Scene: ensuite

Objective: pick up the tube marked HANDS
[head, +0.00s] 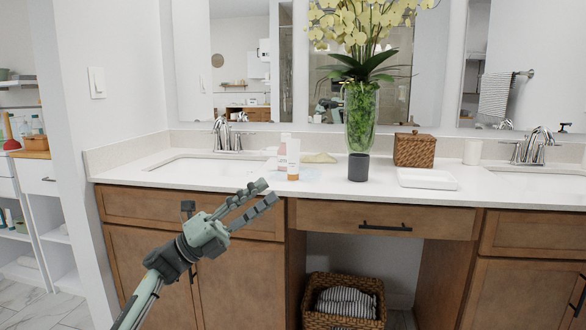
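Two small tubes stand upright close together on the white counter, left of the vase. One is a white and pinkish tube (283,152) at the back. The other is a white tube with an orange base (293,160), a little in front and to the right. I cannot read the lettering on either, so I cannot tell which is marked HANDS. My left gripper (268,192) is in front of the counter's edge, below and left of the tubes in the picture. Its two fingers are apart with nothing between them. My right gripper is not in view.
A tall glass vase (361,125) with yellow orchids stands right of the tubes. Further right are a wicker box (414,150) and a white tray (427,179). A tan item (319,158) lies behind the tubes. A sink (205,165) and faucet (227,135) are left.

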